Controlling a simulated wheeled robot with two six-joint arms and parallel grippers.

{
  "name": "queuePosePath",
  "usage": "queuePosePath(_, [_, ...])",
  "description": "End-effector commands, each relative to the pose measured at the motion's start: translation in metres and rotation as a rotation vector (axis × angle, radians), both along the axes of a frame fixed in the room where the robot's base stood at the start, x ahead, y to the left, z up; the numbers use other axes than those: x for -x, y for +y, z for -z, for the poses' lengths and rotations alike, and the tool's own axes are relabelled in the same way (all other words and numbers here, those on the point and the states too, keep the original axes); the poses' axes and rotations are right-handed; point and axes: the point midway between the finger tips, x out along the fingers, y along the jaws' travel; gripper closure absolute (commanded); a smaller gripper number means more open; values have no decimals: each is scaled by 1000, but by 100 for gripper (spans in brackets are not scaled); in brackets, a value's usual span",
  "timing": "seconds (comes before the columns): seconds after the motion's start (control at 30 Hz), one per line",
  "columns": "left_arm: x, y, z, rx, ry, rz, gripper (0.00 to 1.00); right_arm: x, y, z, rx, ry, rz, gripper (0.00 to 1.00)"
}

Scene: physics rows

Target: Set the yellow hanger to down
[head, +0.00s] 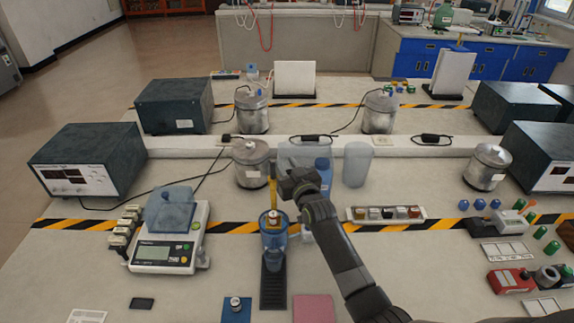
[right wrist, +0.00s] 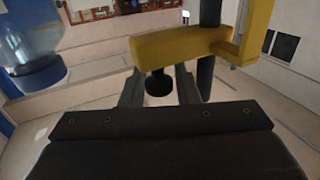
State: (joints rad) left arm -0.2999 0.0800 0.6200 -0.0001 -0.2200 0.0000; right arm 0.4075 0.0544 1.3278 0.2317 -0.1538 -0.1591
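The yellow hanger (head: 272,192) shows in the head view as a narrow upright yellow piece above a clear blue cylinder (head: 274,245) on a dark base. In the right wrist view the yellow hanger (right wrist: 178,46) is large and close, with a bar across and an upright part at right. A dark round knob (right wrist: 159,83) shows below the bar. My right gripper (head: 284,180) is just right of the hanger. In the right wrist view its fingers (right wrist: 158,92) stand apart, with the knob showing between them; contact cannot be told. My left gripper is out of view.
A metal canister (head: 251,165) stands close behind the hanger. A blue bottle (head: 323,172) and a translucent beaker (head: 357,164) stand to the right. A scale (head: 165,252) is at left. A blue pad (head: 237,312) and a pink pad (head: 313,309) lie in front.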

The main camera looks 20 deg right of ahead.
Motion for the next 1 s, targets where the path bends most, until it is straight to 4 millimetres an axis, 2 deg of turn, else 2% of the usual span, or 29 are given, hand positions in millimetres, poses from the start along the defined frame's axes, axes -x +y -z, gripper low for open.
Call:
queuePosePath(0.37, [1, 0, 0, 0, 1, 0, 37, -3, 0, 0, 0, -1, 0, 73])
queuePosePath(0.57, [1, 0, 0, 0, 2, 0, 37, -3, 0, 0, 0, 0, 0, 99])
queuePosePath(0.83, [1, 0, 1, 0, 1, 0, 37, -3, 0, 1, 0, 0, 0, 100])
queuePosePath(1.0, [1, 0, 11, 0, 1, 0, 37, -2, 0, 12, 0, 1, 0, 100])
